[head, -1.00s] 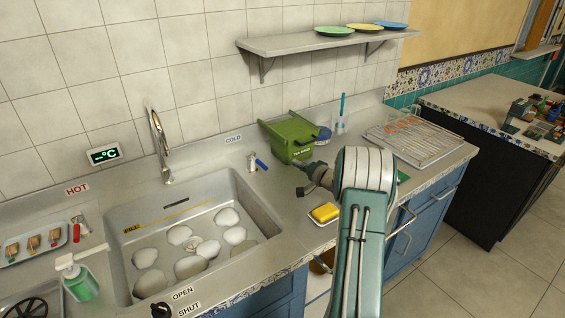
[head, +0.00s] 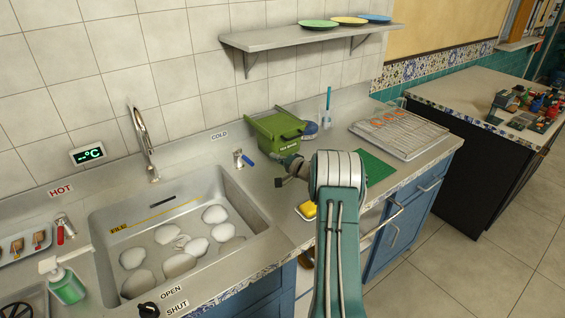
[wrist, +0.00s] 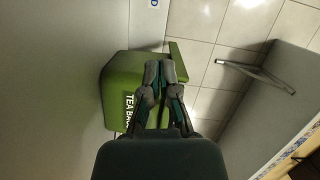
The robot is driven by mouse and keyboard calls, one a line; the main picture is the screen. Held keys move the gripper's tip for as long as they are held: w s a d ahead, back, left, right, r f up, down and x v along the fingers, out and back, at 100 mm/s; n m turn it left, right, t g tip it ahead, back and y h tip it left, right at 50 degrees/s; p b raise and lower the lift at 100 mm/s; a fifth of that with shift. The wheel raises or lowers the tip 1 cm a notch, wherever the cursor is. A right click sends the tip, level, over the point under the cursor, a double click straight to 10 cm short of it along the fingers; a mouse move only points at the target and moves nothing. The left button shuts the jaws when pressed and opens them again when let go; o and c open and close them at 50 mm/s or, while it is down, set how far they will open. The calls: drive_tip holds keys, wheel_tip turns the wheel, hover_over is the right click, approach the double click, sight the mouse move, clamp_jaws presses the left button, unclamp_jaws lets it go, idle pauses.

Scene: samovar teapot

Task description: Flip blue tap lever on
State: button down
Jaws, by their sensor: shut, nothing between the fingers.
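The blue tap lever (head: 249,159) sits on a small metal tap (head: 238,160) behind the sink's right back corner, under the COLD label (head: 219,135). The lever slants down to the right. In the wrist view the shut fingers (wrist: 160,70) appear in front of a green tea-bag bin (wrist: 115,88). The lever does not show in the wrist view.
The green bin (head: 277,133) stands on the counter behind my gripper. A yellow sponge (head: 307,210) is partly hidden by my arm. The sink (head: 262,222) holds several white plates or stones. A tall faucet (head: 142,140) and red-levered tap (head: 62,228) stand left. A shelf (head: 300,38) hangs above.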

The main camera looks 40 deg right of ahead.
sight(244, 157)
drive_tip(key=x, duration=0.3)
drive_tip(key=shift+w+a, duration=0.25)
drive_tip(key=shift+a, duration=0.2)
drive_tip(key=shift+w+a, duration=0.15)
drive_tip(key=shift+a, duration=0.2)
drive_tip(key=shift+a+f, duration=0.2)
drive_tip(key=shift+a, duration=0.5)
drive_tip(key=shift+a+f, duration=0.15)
drive_tip(key=shift+a, duration=0.6)
